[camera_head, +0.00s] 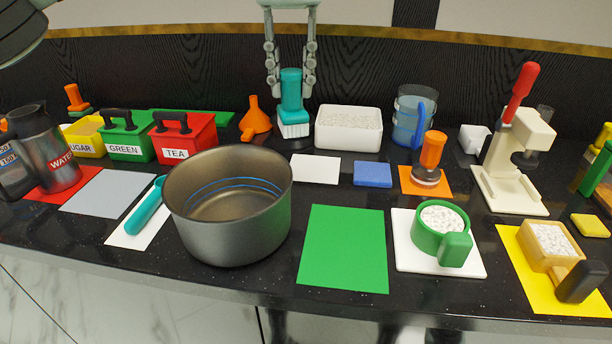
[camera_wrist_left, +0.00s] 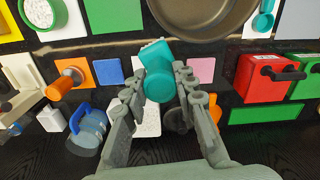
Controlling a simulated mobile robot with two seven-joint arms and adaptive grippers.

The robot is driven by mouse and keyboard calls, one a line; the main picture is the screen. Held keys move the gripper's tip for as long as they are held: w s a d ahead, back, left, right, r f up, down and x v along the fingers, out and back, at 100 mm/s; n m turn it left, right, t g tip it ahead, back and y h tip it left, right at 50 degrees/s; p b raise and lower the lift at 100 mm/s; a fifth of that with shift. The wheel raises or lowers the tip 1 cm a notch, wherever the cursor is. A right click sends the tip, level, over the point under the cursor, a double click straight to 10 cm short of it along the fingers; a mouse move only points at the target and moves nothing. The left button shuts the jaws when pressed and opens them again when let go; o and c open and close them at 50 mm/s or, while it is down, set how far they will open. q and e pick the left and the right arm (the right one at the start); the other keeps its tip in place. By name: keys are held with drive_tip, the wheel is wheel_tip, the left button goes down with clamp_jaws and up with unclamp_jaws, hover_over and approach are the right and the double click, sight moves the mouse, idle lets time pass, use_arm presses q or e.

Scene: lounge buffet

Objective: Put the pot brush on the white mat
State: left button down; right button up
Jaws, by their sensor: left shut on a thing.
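The pot brush (camera_head: 291,92) has a teal handle and white bristles pointing down. My left gripper (camera_head: 291,88) is shut on its handle and holds it upright at the back of the counter. In the left wrist view, the teal handle end (camera_wrist_left: 159,86) shows between the fingers of the left gripper (camera_wrist_left: 160,100). A bare white mat (camera_head: 315,169) lies in front of the brush, slightly right. I cannot tell whether the bristles touch the counter. My right gripper is not in view.
A white tub of granules (camera_head: 348,128) stands right of the brush and an orange funnel (camera_head: 255,120) left of it. A large metal pot (camera_head: 228,235) is in front, to the left. A blue mat (camera_head: 372,174) and a green mat (camera_head: 344,250) are bare.

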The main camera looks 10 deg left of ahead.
use_arm(q)
drive_tip(key=w+d+f+n, duration=0.3)
drive_tip(key=w+n, duration=0.1)
drive_tip(key=w, duration=0.4)
wheel_tip(320, 180, down, 10)
drive_tip(key=shift+w+a+r, duration=0.1)
drive_tip(key=shift+b, duration=0.3)
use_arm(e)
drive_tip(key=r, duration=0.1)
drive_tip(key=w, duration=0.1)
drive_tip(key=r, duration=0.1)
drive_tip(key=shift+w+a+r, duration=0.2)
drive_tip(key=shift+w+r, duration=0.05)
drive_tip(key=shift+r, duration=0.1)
use_arm(q)
drive_tip(key=shift+f, duration=0.25)
drive_tip(key=c, duration=1.2)
unclamp_jaws()
